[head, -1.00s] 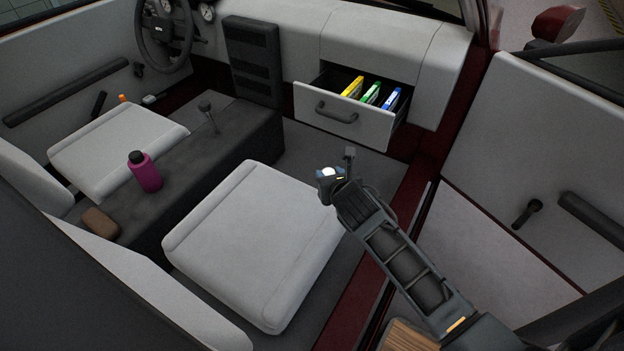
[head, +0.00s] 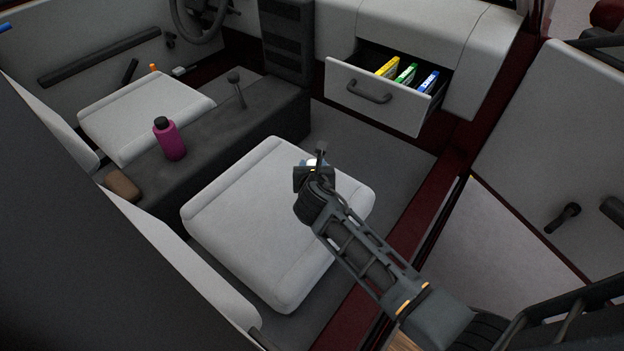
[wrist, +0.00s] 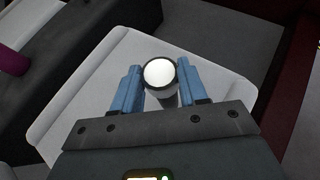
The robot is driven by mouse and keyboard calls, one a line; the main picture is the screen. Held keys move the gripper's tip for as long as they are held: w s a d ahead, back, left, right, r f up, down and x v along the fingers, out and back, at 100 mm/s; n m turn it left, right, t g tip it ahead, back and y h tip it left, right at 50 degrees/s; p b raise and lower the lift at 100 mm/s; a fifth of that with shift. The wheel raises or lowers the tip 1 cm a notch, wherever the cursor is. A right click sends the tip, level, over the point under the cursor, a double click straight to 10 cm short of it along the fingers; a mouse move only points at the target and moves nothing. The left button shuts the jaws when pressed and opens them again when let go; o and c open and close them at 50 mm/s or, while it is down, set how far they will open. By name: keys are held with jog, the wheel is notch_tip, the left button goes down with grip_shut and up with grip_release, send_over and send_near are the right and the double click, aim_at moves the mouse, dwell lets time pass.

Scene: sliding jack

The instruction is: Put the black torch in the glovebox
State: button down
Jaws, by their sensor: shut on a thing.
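The black torch (wrist: 160,76) is between the two blue fingers of my gripper (wrist: 158,80) in the wrist view. Its round white lens with a dark rim faces the camera, and most of its body is hidden. My gripper is shut on it. In the head view my gripper (head: 314,165) is above the far right part of the near seat, and the torch is hard to make out there. The glovebox (head: 372,98) is an open pull-out drawer with a dark handle, beyond and to the right of my gripper. It holds yellow, green and blue boxes.
The near seat (head: 255,215) lies under my gripper. A magenta bottle (head: 170,140) and a brown item (head: 122,187) are on the dark centre console (head: 270,125), with a gear lever. The opened door (head: 560,150) is at the right. Floor shows between seat and drawer.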

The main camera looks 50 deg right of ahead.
jog(key=shift+w+a+f+b, duration=0.15)
jog(key=shift+f+b, duration=0.45)
jog(key=shift+f, duration=1.55)
jog(key=c, duration=0.6)
grip_release()
jog(key=shift+a+r, duration=0.1)
jog(key=shift+r, duration=0.15)
jog(key=p+v, duration=0.1)
jog(key=v, duration=1)
jog(key=shift+s+a+p, duration=0.2)
jog(key=shift+s+p, duration=0.1)
jog(key=shift+s, duration=0.1)
